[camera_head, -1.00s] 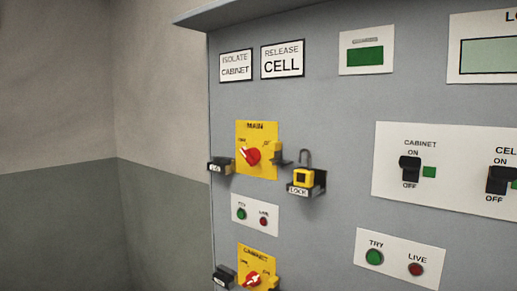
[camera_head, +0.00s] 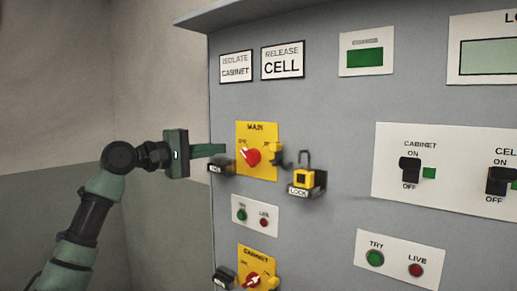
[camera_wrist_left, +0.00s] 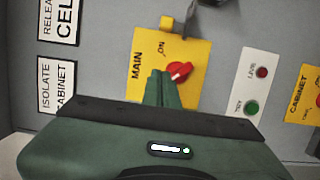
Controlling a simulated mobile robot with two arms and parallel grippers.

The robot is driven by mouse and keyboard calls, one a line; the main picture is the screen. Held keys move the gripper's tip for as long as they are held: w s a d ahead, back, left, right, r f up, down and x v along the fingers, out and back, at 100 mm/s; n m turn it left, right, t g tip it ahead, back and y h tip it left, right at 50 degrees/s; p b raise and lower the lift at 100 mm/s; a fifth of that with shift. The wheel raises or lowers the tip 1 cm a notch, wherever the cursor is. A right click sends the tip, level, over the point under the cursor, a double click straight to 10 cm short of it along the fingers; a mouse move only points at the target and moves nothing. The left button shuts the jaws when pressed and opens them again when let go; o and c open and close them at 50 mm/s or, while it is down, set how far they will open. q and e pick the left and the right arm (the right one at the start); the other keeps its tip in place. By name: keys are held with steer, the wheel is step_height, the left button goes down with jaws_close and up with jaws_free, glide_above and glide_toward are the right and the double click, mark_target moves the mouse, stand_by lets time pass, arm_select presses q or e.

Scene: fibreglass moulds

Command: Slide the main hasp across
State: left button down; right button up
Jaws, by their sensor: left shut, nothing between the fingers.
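The yellow MAIN plate (camera_head: 257,140) carries a red rotary knob (camera_head: 253,157). At its right edge is a yellow hasp piece (camera_head: 276,150) with a dark bracket beside it. A yellow padlock (camera_head: 303,179) stands upright in a dark holder marked LOCK (camera_head: 305,192). My left gripper (camera_head: 222,149) is shut and empty, its fingers pointing right, just left of the MAIN plate and above a small black tagged block (camera_head: 221,167). In the left wrist view the closed fingers (camera_wrist_left: 162,76) overlap the MAIN plate (camera_wrist_left: 195,65) near the red knob (camera_wrist_left: 179,71). Contact cannot be told.
Below are a TRY/LIVE plate (camera_head: 255,215) and a yellow CABINET plate (camera_head: 257,262). Black CABINET (camera_head: 410,169) and CELL (camera_head: 500,181) switches protrude at the right. A ledge (camera_head: 240,12) overhangs the panel. Free space lies left of the panel.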

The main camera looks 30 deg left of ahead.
arm_select(q)
steer(key=p+x, duration=0.2)
steer(key=x, duration=0.3)
steer(key=p+x, duration=0.3)
steer(key=x, duration=0.2)
steer(key=shift+r+p, duration=0.2)
steer(key=shift+p, duration=0.15)
steer(key=d, duration=0.1)
steer(key=d+p, duration=0.1)
steer(key=d, duration=0.2)
steer(key=shift+s+f, duration=0.1)
steer(key=shift+f, duration=0.2)
